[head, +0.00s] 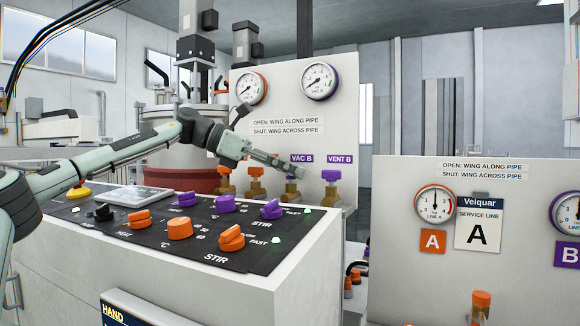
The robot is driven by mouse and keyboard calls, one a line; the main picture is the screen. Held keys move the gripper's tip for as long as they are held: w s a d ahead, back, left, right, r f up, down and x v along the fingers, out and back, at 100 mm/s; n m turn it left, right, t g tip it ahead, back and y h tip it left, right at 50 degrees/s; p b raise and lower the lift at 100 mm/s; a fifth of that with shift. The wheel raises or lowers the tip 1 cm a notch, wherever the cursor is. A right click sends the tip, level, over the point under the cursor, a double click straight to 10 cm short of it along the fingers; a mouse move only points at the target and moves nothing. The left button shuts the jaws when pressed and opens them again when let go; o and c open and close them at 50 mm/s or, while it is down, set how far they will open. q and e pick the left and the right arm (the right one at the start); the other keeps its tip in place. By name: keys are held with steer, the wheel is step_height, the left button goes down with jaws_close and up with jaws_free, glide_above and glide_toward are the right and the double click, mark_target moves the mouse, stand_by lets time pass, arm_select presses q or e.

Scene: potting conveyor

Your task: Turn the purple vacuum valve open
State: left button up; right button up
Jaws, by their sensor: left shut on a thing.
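The purple vacuum valve (292,191) stands under the VAC B label (302,158) on the white back panel. Its brass body shows, but its purple wing is mostly hidden behind my fingers, so I cannot tell which way the wing points. My left gripper (295,170) reaches in from the left over the control desk and is shut on the wing of this valve. My right gripper is not in view.
The purple VENT B valve (331,185) stands close on the right. Orange-topped valves (255,180) stand close on the left. The black control desk (150,238) with orange and purple knobs lies below my arm. Two gauges (319,80) sit above.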

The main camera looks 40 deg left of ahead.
arm_select(q)
steer(key=shift+w+f+m+g+h, duration=0.1)
steer(key=shift+m+g+h, duration=0.5)
steer(key=shift+m+g, duration=0.25)
steer(key=shift+m+g+h, duration=1.1)
steer(key=shift+m+g, duration=0.85)
steer(key=shift+m, duration=0.3)
steer(key=shift+g, duration=0.3)
steer(key=o, duration=1.2)
steer(key=shift+s+n+t, duration=0.2)
steer(key=shift+n+t, duration=0.2)
